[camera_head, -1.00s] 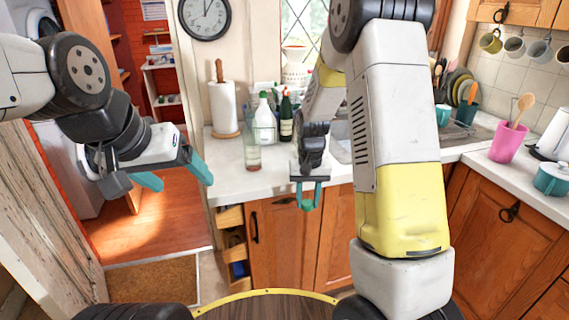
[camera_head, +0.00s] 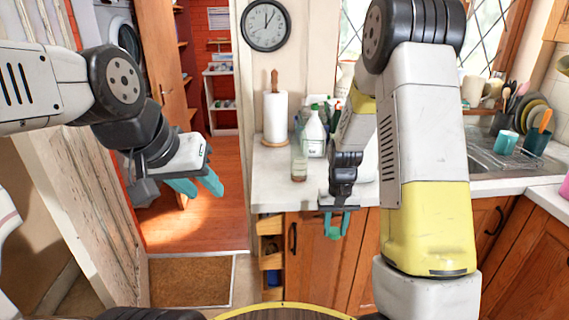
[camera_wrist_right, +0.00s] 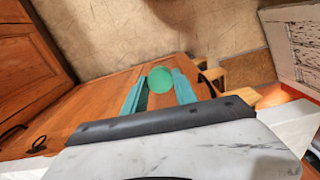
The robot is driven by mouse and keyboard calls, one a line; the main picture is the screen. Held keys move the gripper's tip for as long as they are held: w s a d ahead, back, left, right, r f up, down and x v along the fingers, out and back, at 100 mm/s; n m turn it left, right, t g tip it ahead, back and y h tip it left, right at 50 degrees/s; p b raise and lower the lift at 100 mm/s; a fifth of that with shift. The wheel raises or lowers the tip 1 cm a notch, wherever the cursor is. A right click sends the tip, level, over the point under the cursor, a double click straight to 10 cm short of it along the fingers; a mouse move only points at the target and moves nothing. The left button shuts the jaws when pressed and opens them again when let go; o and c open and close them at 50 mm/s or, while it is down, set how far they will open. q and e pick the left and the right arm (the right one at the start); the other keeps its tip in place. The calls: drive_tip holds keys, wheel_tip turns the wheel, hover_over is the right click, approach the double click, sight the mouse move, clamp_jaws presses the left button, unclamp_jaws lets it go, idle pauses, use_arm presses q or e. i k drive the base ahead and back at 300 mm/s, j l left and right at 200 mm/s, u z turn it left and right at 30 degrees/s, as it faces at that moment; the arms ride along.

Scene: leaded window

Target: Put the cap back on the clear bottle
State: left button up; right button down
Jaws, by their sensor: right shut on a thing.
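The clear bottle (camera_head: 299,162) stands upright on the white counter, near its front left; its open top is too small to make out. My right gripper (camera_head: 337,222) is shut on a round green cap (camera_head: 334,232), in front of the counter's edge, to the right of and lower in the picture than the bottle. In the right wrist view the cap (camera_wrist_right: 160,79) sits between the teal fingertips. My left gripper (camera_head: 198,186) is open and empty, left of the counter over the doorway floor.
A white spray bottle (camera_head: 314,134) and other bottles stand just behind the clear bottle. A paper towel roll (camera_head: 275,117) is behind to the left. The counter (camera_head: 270,190) is bare in front of the clear bottle. A drawer (camera_head: 270,228) stands open below.

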sight(299, 154)
drive_tip(key=l+u, duration=0.55)
drive_tip(key=u, duration=0.15)
drive_tip(key=l+u, duration=0.35)
drive_tip(key=k+l, duration=0.1)
drive_tip(key=l, duration=0.25)
drive_tip(key=k+l+u, duration=0.15)
drive_tip(key=l, duration=0.2)
drive_tip(key=k+l, duration=0.1)
drive_tip(key=l, duration=0.25)
drive_tip(key=k+l+u, duration=0.15)
drive_tip(key=l, duration=0.15)
